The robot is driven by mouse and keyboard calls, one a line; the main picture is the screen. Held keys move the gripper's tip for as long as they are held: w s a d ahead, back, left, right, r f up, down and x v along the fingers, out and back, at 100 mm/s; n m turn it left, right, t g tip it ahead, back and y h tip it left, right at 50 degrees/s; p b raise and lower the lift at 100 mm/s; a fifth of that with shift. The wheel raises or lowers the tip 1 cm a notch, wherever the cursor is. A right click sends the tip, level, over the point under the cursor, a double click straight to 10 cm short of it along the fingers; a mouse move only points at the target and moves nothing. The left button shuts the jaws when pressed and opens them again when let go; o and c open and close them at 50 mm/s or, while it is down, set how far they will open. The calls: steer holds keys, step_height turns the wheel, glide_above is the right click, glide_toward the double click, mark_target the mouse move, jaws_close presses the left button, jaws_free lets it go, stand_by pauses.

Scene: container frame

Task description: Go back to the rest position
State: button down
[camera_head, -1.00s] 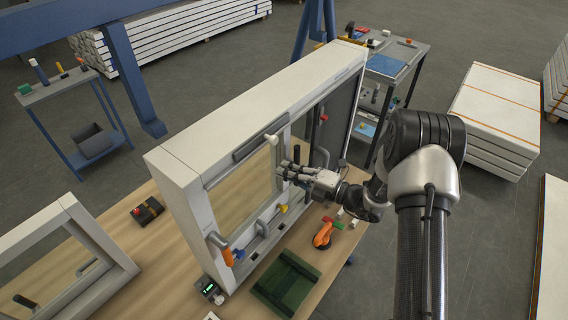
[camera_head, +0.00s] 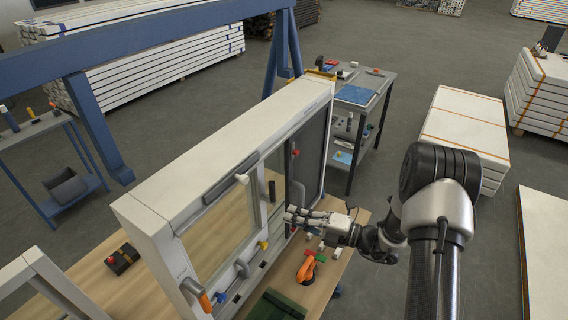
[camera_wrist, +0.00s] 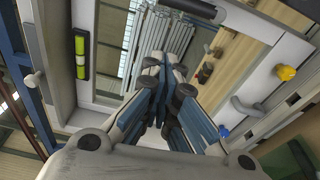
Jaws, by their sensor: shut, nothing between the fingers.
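My gripper (camera_head: 292,215) is in front of the right part of the white container frame (camera_head: 150,209), at the end of my arm reaching in from the right. Its fingers are together with nothing between them. In the wrist view my gripper (camera_wrist: 166,75) points at the frame, with a yellow knob (camera_wrist: 286,73) and a grey handle (camera_wrist: 247,106) to its right. A white knob (camera_wrist: 34,79) and a yellow-green level vial (camera_wrist: 80,55) are to its left. I cannot tell whether the fingertips touch the frame.
An orange tool (camera_head: 306,270) and a green tray (camera_head: 277,307) lie on the wooden table (camera_head: 93,277) in front of the frame. A grey cart (camera_head: 357,96) stands behind. White stacked panels (camera_head: 466,125) are at right. Open floor lies between the cart and the panels.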

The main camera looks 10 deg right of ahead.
steer(key=s+a+r+n+g+h+b, duration=0.3)
steer(key=s+r+n+g, duration=0.15)
steer(key=s+n, duration=0.6)
steer(key=s+a+r+n+g+h+b, duration=0.25)
steer(key=s+a+n+g+b, duration=0.2)
steer(key=s+n, duration=0.6)
steer(key=s+d+n+t+h+b, duration=0.2)
steer(key=s+d+n+h, duration=0.2)
steer(key=n, duration=0.6)
steer(key=s+d+f+n+t+h+b, duration=0.1)
steer(key=s+d+n+t+h+b, duration=0.1)
steer(key=s+d+n+h, duration=0.3)
steer(key=d+n+h+b, duration=0.1)
steer(key=d+n, duration=0.3)
steer(key=n, duration=0.1)
steer(key=shift+t, duration=0.3)
